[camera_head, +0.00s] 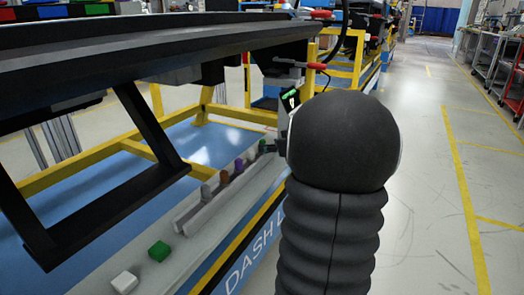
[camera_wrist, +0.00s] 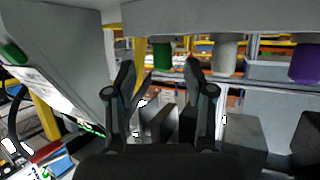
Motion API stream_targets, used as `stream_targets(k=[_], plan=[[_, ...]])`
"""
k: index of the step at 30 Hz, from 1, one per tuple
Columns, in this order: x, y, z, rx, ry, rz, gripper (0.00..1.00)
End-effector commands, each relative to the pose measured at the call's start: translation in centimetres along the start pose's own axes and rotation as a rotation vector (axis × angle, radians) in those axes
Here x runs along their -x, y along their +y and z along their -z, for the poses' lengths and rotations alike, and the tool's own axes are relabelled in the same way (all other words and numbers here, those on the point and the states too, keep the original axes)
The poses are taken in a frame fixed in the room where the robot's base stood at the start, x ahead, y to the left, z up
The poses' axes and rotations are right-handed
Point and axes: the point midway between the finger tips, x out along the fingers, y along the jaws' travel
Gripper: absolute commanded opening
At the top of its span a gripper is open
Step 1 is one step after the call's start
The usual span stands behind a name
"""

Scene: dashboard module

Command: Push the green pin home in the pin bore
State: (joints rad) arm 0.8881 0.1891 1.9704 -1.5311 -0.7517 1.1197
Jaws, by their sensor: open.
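In the wrist view, a green pin (camera_wrist: 162,58) is at the top of the picture, seated along a light grey part (camera_wrist: 190,17). My gripper (camera_wrist: 157,72) is open. The green pin lines up with the gap between its two fingertips; I cannot tell whether it is between them or just beyond. In the head view, the green pin (camera_head: 262,145) is at the far end of a row of pins, close to my gripper (camera_head: 270,147), which is mostly hidden by my arm. I cannot make out which hole is the pin bore.
A white-grey pin (camera_wrist: 224,55) and a purple pin (camera_wrist: 307,62) stand beside the green one. A green block (camera_head: 159,251) and a white block (camera_head: 124,282) lie on the near surface. A dark dashboard beam (camera_head: 150,55) overhangs the row. Open floor lies right.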

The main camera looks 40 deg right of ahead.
Motion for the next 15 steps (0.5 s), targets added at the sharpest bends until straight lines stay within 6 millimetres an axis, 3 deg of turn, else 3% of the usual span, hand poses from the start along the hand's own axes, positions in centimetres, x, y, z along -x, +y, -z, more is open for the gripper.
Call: stream_targets(k=[12,15], plan=[[-4.8,-0.3,0.2,0.001,0.000,0.002,0.54],[-5.2,-0.3,0.3,0.001,0.000,0.001,0.54]])
